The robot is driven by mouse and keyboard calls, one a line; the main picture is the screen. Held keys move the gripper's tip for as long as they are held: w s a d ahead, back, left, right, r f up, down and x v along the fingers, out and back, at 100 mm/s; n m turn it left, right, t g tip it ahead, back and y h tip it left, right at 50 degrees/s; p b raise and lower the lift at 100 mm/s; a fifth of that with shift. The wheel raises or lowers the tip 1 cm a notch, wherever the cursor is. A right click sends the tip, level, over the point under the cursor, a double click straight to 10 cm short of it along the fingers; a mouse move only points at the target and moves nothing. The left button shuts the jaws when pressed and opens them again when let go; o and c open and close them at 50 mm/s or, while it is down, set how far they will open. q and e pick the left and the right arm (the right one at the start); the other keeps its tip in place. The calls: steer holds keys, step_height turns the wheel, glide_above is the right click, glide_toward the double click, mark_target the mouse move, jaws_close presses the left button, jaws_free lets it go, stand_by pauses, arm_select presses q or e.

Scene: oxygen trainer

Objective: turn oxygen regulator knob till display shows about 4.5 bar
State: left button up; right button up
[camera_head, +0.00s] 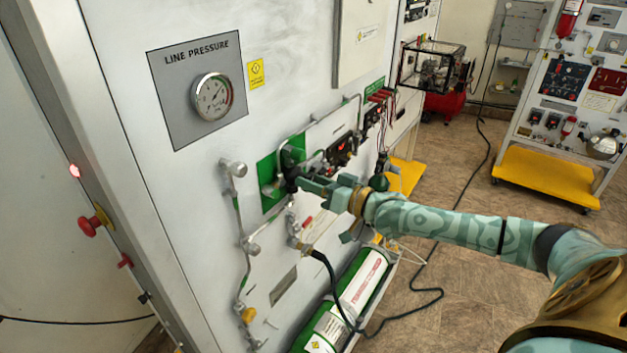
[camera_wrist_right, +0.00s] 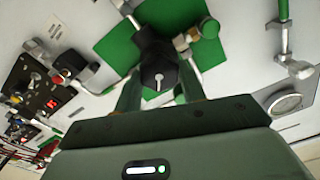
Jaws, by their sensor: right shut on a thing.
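The regulator knob (camera_wrist_right: 158,78) is black with a white pointer line and sits in front of a green plate (camera_wrist_right: 112,50) in the right wrist view. My right gripper (camera_wrist_right: 160,70) is shut on the knob, with one finger on each side of it. In the head view my right gripper (camera_head: 294,181) reaches the green plate (camera_head: 268,178) and mostly hides the knob. A small display with red digits (camera_head: 342,151) is right of the plate; it also shows in the right wrist view (camera_wrist_right: 51,104). Its digits are too small to read. My left gripper is not in view.
A line pressure gauge (camera_head: 212,96) is on the panel, up and left of the knob. Metal pipes (camera_head: 240,215) run close by. A green and white cylinder (camera_head: 350,295) lies below, with a black hose (camera_head: 330,275). Open floor (camera_head: 450,190) is to the right.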

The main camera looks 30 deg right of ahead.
steer(key=m, duration=0.6)
steer(key=shift+w+d, duration=0.1)
steer(key=shift+m+p, duration=0.3)
steer(key=shift+m, duration=0.1)
steer(key=o, duration=1)
steer(key=shift+c, duration=0.2)
steer(key=v, duration=1.6)
steer(key=shift+s+p, duration=0.25)
steer(key=shift+p, duration=0.15)
steer(key=shift+d+f, duration=0.1)
